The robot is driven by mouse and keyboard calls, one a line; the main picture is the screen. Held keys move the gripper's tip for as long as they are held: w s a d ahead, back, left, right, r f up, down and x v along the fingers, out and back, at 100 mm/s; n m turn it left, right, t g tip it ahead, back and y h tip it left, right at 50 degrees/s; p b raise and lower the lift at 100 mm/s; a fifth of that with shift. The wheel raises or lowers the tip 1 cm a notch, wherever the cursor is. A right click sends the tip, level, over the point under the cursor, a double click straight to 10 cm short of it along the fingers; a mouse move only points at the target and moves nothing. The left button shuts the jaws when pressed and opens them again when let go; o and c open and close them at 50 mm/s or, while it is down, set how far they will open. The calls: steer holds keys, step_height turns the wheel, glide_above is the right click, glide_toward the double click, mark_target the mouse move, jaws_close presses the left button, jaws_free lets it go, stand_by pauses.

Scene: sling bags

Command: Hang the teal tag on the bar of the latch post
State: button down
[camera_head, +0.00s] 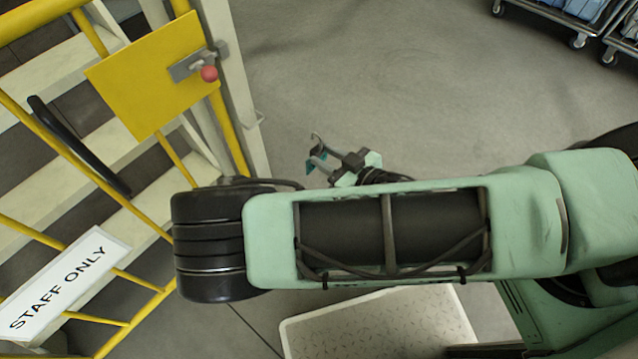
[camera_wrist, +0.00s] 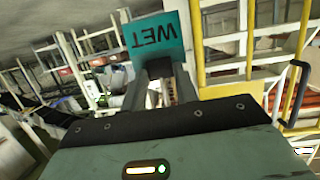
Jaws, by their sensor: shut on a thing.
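My gripper (camera_head: 317,153) is shut on the teal tag (camera_head: 311,167), with open floor beneath it in the head view. In the wrist view the tag (camera_wrist: 160,38) stands out beyond my fingertips (camera_wrist: 159,72) and reads "WET" upside down. The tag and bar do not touch in the head view.
The yellow gate has a yellow plate (camera_head: 150,78), a latch with a red knob (camera_head: 209,73) and a "STAFF ONLY" sign (camera_head: 62,285). Pale steps lie behind it. A cart (camera_head: 560,18) stands at the top right. Floor between post and cart is clear.

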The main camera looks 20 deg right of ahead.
mark_target(307, 166)
steer(key=shift+s+a+f+n+g+y+b, duration=0.25)
steer(key=shift+s+a+f, duration=0.2)
steer(key=shift+a, duration=0.2)
steer(key=shift+s+a+f+n+g+y+b, duration=0.15)
steer(key=shift+s+a+f+g+y+b, duration=0.15)
steer(key=shift+a+f, duration=0.25)
steer(key=r+b+x, duration=0.1)
steer(key=b+x, duration=0.1)
steer(key=x, duration=0.6)
steer(key=r+b+x, duration=0.1)
steer(key=b+x, duration=0.1)
steer(key=x, duration=0.6)
steer(key=shift+w+a+r, duration=0.15)
steer(key=shift+w+r, duration=0.15)
steer(key=c, duration=1)
jaws_free()
